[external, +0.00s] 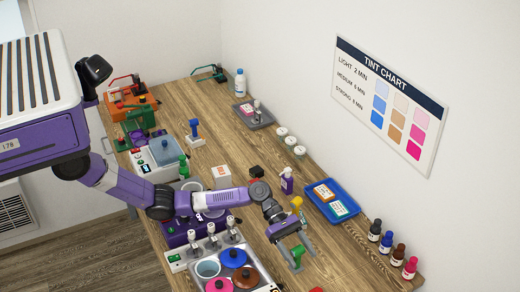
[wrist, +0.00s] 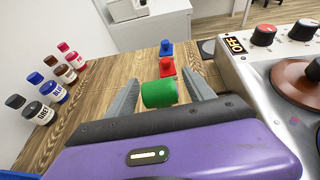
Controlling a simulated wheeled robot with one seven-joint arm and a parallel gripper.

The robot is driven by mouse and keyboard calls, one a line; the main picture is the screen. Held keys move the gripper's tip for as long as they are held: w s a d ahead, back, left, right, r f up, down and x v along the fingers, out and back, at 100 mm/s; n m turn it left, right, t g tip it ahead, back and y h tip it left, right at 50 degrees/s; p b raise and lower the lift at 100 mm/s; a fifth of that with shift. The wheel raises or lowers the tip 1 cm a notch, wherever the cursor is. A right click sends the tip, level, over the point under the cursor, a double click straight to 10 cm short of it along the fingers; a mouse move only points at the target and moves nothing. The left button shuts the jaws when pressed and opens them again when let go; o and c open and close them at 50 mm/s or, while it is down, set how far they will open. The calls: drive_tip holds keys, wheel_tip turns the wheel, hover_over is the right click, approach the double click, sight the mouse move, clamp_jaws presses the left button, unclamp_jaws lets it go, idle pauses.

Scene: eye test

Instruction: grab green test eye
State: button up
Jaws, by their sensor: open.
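The green test eye (wrist: 160,93) is a small green block with a rounded front, between my fingers in the wrist view. In the external view it (external: 297,256) sits on the wooden table at my fingertips. My gripper (external: 296,249) is open, pointing down, with one finger on each side of it. In the wrist view my gripper (wrist: 158,88) shows narrow gaps beside the green piece; I cannot tell whether either finger touches it. Its lower part is hidden behind the gripper body there.
Beyond it stand a red piece (wrist: 167,67) and a blue piece (wrist: 166,48). A yellow piece (external: 297,203) is behind my gripper. A hot plate with pots (external: 236,258) is close on the left. A blue tray (external: 345,215) and several dye bottles (external: 392,250) stand right.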

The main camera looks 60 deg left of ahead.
drive_tip(key=shift+w+d+f, duration=0.1)
drive_tip(key=shift+d+f, duration=0.15)
drive_tip(key=shift+d, duration=0.45)
drive_tip(key=shift+c, duration=0.4)
clamp_jaws()
drive_tip(key=shift+r, duration=0.15)
